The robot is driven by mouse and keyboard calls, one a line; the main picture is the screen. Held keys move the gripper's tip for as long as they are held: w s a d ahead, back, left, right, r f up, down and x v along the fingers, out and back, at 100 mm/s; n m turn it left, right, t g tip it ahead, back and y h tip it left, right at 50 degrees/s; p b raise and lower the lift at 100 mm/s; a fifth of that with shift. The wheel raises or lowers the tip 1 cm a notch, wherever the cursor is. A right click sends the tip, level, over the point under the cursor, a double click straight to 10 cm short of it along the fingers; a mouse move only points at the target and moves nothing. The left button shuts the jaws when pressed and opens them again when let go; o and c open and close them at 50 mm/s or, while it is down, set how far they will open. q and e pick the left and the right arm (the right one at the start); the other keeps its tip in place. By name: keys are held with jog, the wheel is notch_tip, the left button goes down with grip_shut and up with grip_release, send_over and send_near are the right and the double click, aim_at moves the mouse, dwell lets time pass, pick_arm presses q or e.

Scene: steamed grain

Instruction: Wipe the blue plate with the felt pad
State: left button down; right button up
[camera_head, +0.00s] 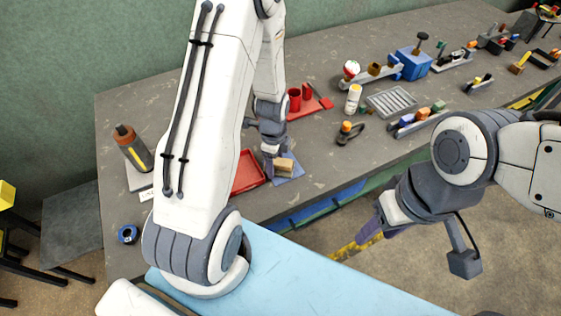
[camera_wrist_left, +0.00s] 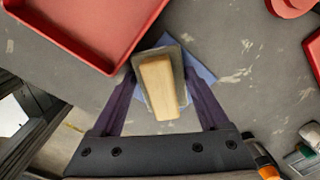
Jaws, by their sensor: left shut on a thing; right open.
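The blue plate (camera_head: 291,179) is a flat blue square on the grey table, right of the red tray. In the left wrist view it shows around the pad (camera_wrist_left: 203,74), turned like a diamond. The felt pad (camera_head: 285,164) has a light wooden block on a grey base; in the left wrist view it lies between my fingers (camera_wrist_left: 157,88). My left gripper (camera_head: 271,160) is shut on the pad, over the plate. Whether the pad touches the plate I cannot tell. My right gripper (camera_head: 367,235) is open and empty, off the table's front edge.
The red tray (camera_head: 247,172) stands close left of the plate. Red cylinders on a red base (camera_head: 310,105), a white bottle (camera_head: 353,98) and a small orange-topped tool (camera_head: 348,132) stand behind and right. Bare table lies right of the plate.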

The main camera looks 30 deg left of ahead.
pick_arm(q)
jog(key=shift+s+a+g, duration=0.25)
jog(key=shift+s+g, duration=0.05)
jog(key=shift+s, duration=0.65)
jog(key=shift+w+d+p, duration=0.3)
jog(key=shift+w+d, duration=0.15)
jog(key=shift+w, duration=0.05)
jog(key=shift+w+d, duration=0.5)
jog(key=shift+w, duration=0.15)
jog(key=shift+w+d, duration=0.75)
jog(key=shift+w, duration=0.3)
jog(key=shift+w+d, duration=0.7)
jog(key=shift+w, duration=0.3)
notch_tip(320, 180, up, 6)
jog(key=p, duration=0.5)
